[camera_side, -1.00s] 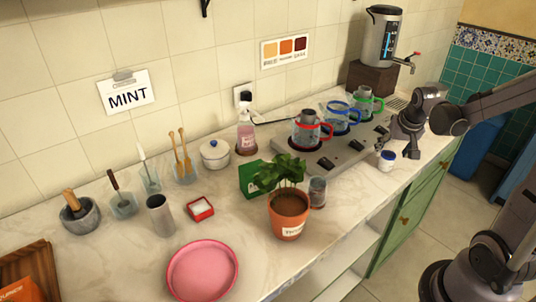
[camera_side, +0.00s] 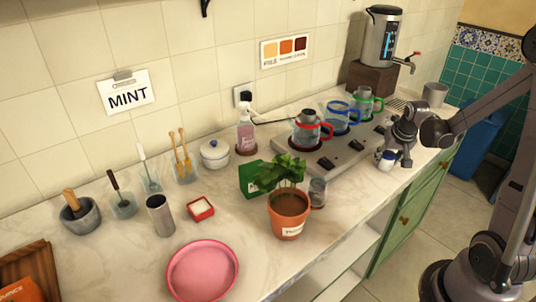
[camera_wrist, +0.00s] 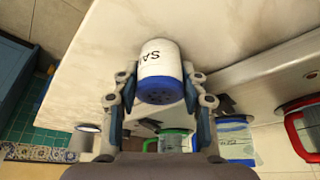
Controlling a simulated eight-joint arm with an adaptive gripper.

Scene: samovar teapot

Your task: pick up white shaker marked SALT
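The white shaker (camera_side: 386,164) with a blue cap stands on the counter near its front edge, in front of the burner plate. In the wrist view the shaker (camera_wrist: 158,58) shows the letters "SA" on its white body; the rest of the marking is hidden. My gripper (camera_wrist: 160,100) is open, with one finger on each side of the shaker's blue cap. A small gap shows between the cap and the fingers. In the side view my gripper (camera_side: 394,160) is down at the shaker and partly covers it.
A burner plate (camera_side: 325,160) holding red-, blue- and green-handled pots lies just behind the shaker. A potted plant (camera_side: 288,215) and a glass (camera_side: 317,192) stand to the left. A grey cup (camera_side: 435,94) stands at the right. The counter's front edge is close.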

